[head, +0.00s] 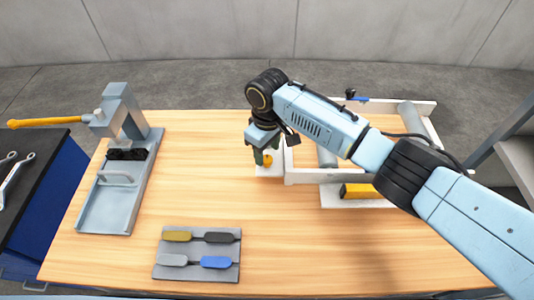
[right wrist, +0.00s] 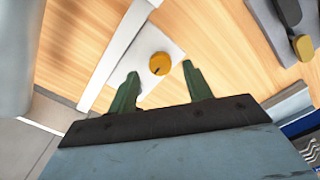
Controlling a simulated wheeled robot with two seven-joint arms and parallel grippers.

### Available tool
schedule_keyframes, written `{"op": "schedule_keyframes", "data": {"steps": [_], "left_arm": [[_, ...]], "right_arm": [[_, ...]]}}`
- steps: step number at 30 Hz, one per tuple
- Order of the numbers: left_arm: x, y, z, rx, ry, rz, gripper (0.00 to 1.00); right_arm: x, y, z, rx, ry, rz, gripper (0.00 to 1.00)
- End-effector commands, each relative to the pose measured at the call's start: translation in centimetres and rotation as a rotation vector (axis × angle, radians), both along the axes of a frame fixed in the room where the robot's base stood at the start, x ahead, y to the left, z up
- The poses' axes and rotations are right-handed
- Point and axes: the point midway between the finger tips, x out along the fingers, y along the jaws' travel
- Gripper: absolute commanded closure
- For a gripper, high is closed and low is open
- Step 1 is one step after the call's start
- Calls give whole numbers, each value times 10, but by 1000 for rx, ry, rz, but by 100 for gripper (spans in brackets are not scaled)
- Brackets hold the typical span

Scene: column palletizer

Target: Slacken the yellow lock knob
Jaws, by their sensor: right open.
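The yellow lock knob (head: 268,161) is a small round knob on a white plate (head: 265,171) at the left end of the white frame on the table. It also shows in the right wrist view (right wrist: 160,64), with a small dark mark on its face. My right gripper (head: 266,154) is over the plate, its green fingers spread. In the right wrist view its fingertips (right wrist: 160,73) are apart, one on each side of the knob in the picture, with visible gaps. Whether the fingers are level with the knob I cannot tell. My left gripper is not in view.
The white frame (head: 305,176) with grey rollers extends right, with a yellow block (head: 359,190) at its front. A grey press-like fixture (head: 88,207) with a yellow-handled lever stands left. A grey board (head: 197,271) with several coloured tags lies in front. The table's middle is clear.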

Motion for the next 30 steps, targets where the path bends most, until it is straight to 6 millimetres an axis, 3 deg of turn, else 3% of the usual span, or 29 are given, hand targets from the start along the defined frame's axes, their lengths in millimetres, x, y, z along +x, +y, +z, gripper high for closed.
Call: {"op": "schedule_keyframes", "data": {"steps": [5,16,26,30], "left_arm": [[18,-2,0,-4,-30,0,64],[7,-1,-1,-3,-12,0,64],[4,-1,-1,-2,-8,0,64],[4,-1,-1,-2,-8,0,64]], "right_arm": [[0,1,-20,1,-1,1,50],[0,1,-25,1,-1,2,50],[0,1,-25,1,-1,1,92],[0,1,-25,1,-1,4,94]]}}
